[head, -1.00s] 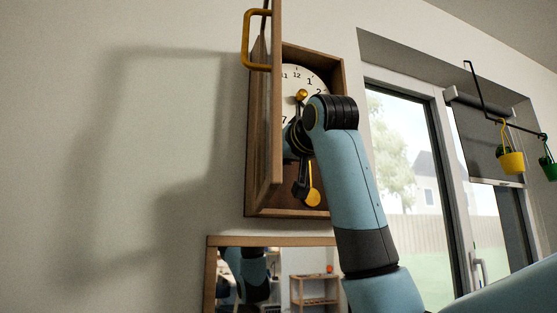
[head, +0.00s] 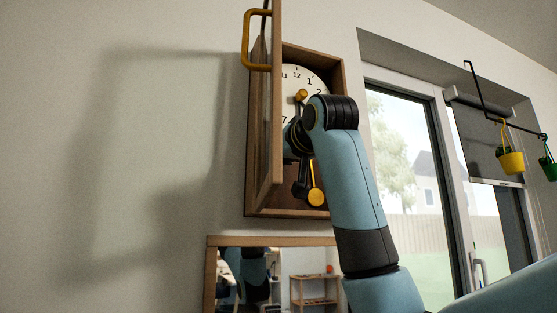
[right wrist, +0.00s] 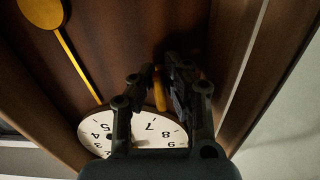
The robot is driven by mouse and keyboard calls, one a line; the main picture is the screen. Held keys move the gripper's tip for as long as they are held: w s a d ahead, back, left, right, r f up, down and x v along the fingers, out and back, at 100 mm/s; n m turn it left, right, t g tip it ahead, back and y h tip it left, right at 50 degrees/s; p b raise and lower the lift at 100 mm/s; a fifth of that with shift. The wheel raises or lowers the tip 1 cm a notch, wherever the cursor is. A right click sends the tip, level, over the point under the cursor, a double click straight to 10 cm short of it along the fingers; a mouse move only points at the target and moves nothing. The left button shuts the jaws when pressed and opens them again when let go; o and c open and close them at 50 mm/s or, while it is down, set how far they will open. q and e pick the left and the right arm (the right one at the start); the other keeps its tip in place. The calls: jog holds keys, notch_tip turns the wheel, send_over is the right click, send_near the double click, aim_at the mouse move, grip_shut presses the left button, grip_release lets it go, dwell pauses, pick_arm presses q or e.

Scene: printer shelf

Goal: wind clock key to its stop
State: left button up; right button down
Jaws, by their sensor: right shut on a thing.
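The wooden wall clock (head: 297,212) hangs with its door (head: 270,130) swung open toward me. Its white dial (head: 312,78) is partly hidden by my arm; the dial also shows upside down in the right wrist view (right wrist: 102,128). My right gripper (right wrist: 168,78) is inside the case, below the dial and beside the pendulum. It is shut on a slim brass piece, seemingly the key (right wrist: 160,92), mostly hidden between the dark fingers. In the head view, the dark gripper (head: 301,190) shows below my wrist. My left gripper is not in view.
The brass pendulum bob (head: 317,197) hangs close to my right gripper. A curved brass handle (head: 257,42) is on the door. A framed mirror (head: 270,241) is below the clock. A window and hanging pots (head: 511,162) are to the right.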

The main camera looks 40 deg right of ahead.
jog(key=shift+f, duration=0.1)
jog(key=c, duration=1.4)
grip_release()
jog(key=shift+o, duration=0.2)
jog(key=v, duration=1.2)
jog(key=shift+d, duration=0.1)
